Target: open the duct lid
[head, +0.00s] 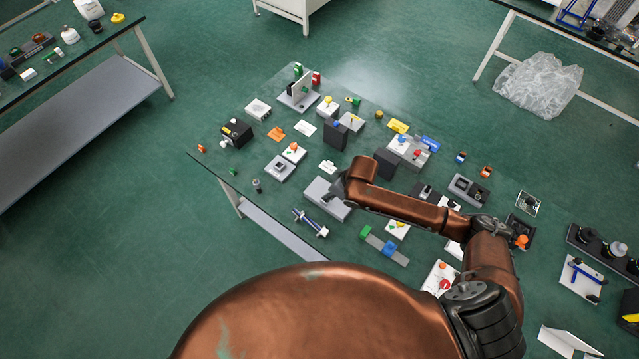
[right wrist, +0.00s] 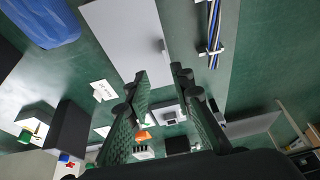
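The duct lid (head: 318,196) is a flat light-grey panel on the table, near the front edge in the head view. In the right wrist view the grey lid (right wrist: 122,32) runs from the top toward the fingers, with a small tab (right wrist: 163,46) near its right edge. My right gripper (head: 339,188) hangs over the lid's right part in the head view and hides some of it. In the right wrist view the right gripper (right wrist: 160,72) is open and empty, its two fingers apart just short of the tab. My left gripper is not in view.
A black block (head: 386,163) stands behind my wrist. A white card (right wrist: 103,91) and a switch box (head: 280,168) lie close by. Many small parts crowd the table.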

